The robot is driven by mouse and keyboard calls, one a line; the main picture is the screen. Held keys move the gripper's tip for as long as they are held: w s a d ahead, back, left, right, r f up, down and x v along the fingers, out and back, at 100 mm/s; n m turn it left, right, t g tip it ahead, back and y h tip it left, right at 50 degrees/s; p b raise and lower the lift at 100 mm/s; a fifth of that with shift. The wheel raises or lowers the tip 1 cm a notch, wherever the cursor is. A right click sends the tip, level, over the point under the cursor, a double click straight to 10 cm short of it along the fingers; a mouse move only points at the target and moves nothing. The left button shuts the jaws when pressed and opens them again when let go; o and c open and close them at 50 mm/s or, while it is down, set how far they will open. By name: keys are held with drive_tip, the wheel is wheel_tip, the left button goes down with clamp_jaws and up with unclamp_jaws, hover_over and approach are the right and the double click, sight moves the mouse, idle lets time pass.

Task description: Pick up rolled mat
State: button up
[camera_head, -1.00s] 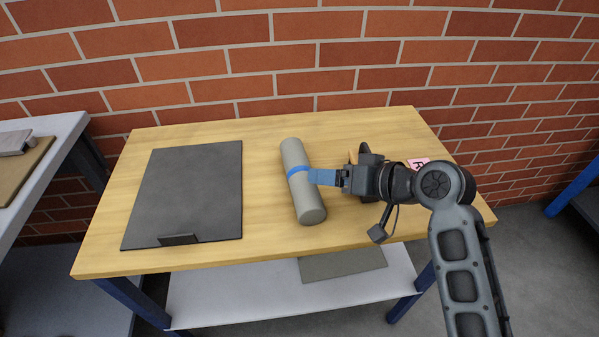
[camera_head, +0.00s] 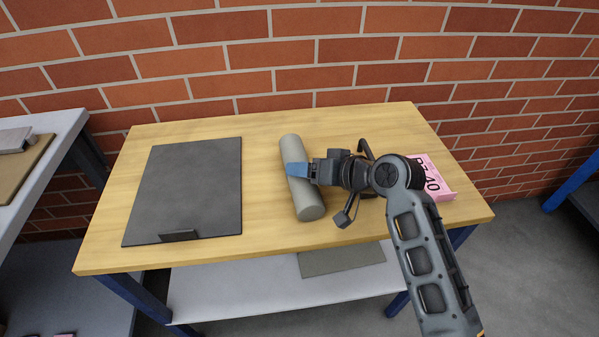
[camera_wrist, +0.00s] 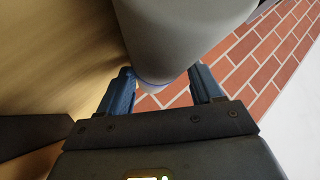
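The rolled mat (camera_head: 309,206) is a grey cylinder lying on the wooden table (camera_head: 262,235), right of the dark flat board. My gripper (camera_head: 297,170) reaches in from the right, its blue fingers at the mat's middle. In the wrist view the mat (camera_wrist: 180,35) passes between the two fingers (camera_wrist: 163,88), with a narrow gap seeming to show on each side. The gripper looks open around the mat, not clamped. A blue band on the mat shows between the fingertips; in the head view the near finger covers it.
A dark flat board (camera_head: 190,190) lies on the table's left half. A pink box (camera_head: 434,178) stands at the right end behind my arm. A brick wall (camera_head: 230,60) rises close behind the table. Bare tabletop lies between board and mat.

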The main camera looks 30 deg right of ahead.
drive_tip(key=c, duration=0.9)
drive_tip(key=shift+o, duration=0.2)
